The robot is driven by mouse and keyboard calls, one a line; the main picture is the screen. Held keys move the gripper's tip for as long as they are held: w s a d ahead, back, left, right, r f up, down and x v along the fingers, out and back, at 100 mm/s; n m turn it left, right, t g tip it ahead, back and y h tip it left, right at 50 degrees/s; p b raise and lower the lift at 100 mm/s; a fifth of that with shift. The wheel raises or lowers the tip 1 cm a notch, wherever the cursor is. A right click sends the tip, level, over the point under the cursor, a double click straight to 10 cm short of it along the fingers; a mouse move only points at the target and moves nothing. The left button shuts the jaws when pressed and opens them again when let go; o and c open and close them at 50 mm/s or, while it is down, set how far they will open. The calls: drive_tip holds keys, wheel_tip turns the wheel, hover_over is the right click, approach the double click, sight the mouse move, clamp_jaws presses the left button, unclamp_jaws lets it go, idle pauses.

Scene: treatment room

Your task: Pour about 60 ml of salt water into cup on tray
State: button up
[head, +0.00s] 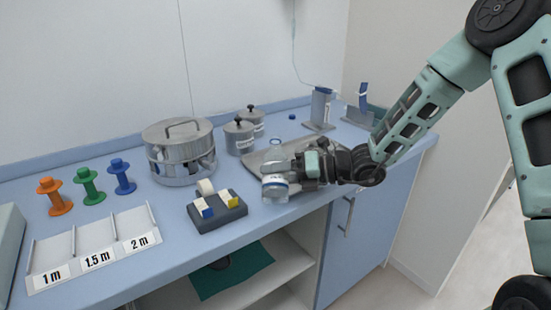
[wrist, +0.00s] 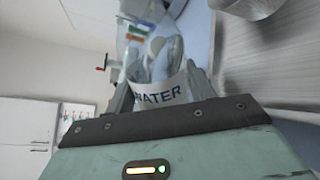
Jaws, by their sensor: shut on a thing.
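My gripper (head: 298,182) is over the front of the counter, shut on a clear bottle with a white label (wrist: 160,94) reading "WATER" in the wrist view. In the head view the bottle (head: 274,186) shows as a pale round end with blue at the gripper's left; it looks tipped over, but its exact tilt and water level are unclear. The grey tray (head: 258,161) lies behind and under the gripper, and its surface fills the right of the wrist view (wrist: 275,65). A pale rounded vessel (wrist: 250,7), possibly the cup, is at the wrist view's top edge. My gripper hides part of the tray in the head view.
A steel drum (head: 180,155) and two lidded canisters (head: 239,137) stand left of and behind the tray. A dark block with blue and yellow pieces (head: 217,210) sits close left of the bottle. Orange, green and blue spools (head: 88,187) stand farther left.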

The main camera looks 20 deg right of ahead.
drive_tip(key=shift+s+a+m+g+p, duration=0.1)
drive_tip(key=shift+s+m+g+p, duration=0.2)
drive_tip(key=shift+m+p, duration=0.15)
drive_tip(key=shift+s+r+m+g+p, duration=0.15)
drive_tip(key=shift+r+m+g+p, duration=0.15)
drive_tip(key=shift+r+m+p, duration=0.55)
drive_tip(key=shift+f+p, duration=0.3)
drive_tip(key=shift+p, duration=0.6)
drive_tip(key=shift+w+f+m+p, duration=0.35)
drive_tip(key=shift+f+m+p, duration=0.25)
drive_tip(key=shift+p, duration=0.65)
drive_tip(key=shift+r+m+g+p, duration=0.55)
drive_tip(key=shift+r+p, duration=0.3)
drive_tip(key=shift+p, duration=1.6)
drive_tip(key=shift+s+a+y+p, duration=0.1)
drive_tip(key=shift+s+y+p, duration=0.2)
drive_tip(key=shift+s, duration=0.15)
drive_tip(key=shift+s+r+m+p, duration=0.1)
drive_tip(key=shift+r+m+p, duration=0.15)
drive_tip(key=shift+p, duration=0.25)
